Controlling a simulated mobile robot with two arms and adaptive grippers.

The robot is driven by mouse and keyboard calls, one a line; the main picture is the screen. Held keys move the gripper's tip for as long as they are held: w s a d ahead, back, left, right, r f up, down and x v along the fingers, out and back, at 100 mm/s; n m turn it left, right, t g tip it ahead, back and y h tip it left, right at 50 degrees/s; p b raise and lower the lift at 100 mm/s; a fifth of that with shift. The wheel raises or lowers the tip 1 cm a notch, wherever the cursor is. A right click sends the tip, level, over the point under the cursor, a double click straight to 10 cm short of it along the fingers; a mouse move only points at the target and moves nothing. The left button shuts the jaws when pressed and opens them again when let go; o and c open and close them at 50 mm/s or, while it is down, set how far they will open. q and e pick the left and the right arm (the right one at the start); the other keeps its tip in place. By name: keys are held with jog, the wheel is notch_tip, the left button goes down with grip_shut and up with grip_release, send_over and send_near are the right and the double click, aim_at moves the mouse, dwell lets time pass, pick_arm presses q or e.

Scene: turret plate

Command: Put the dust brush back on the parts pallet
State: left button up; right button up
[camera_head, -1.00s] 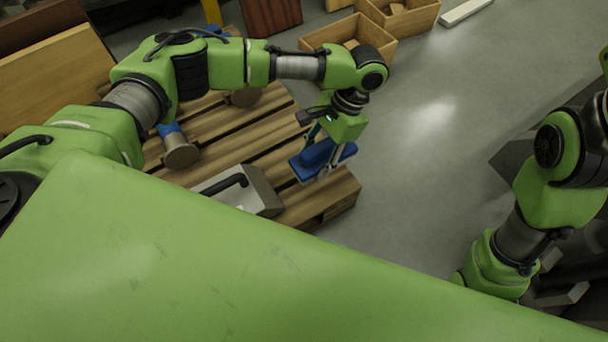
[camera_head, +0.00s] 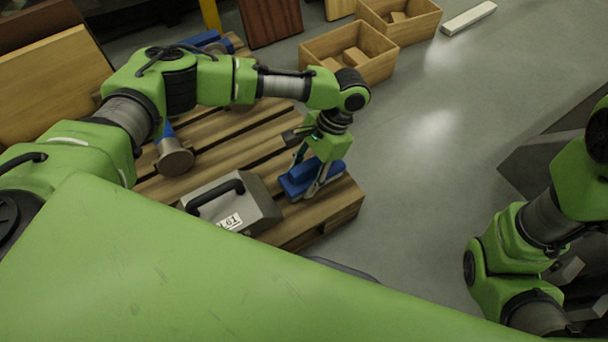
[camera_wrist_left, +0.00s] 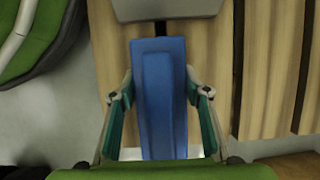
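The dust brush, a blue block with a raised blue ridge (camera_head: 297,187), is at the near right corner of the wooden parts pallet (camera_head: 310,222). It looks resting on or just over the boards; I cannot tell which. My left gripper (camera_head: 316,180) points down over it, a finger on each side. In the left wrist view the brush (camera_wrist_left: 160,100) lies lengthwise between the fingers, and the fingertips (camera_wrist_left: 160,82) meet its two long edges. The brush's underside is hidden. My right arm shows at the right, but its gripper is not visible.
A grey case with a black handle (camera_head: 256,208) stands on the pallet just left of the brush. A blue part with a round metal flange (camera_head: 175,158) lies farther left. Wooden crates (camera_head: 375,70) stand beyond. Floor right of the pallet is clear.

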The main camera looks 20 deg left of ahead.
pick_arm(q)
jog(key=o, duration=0.3)
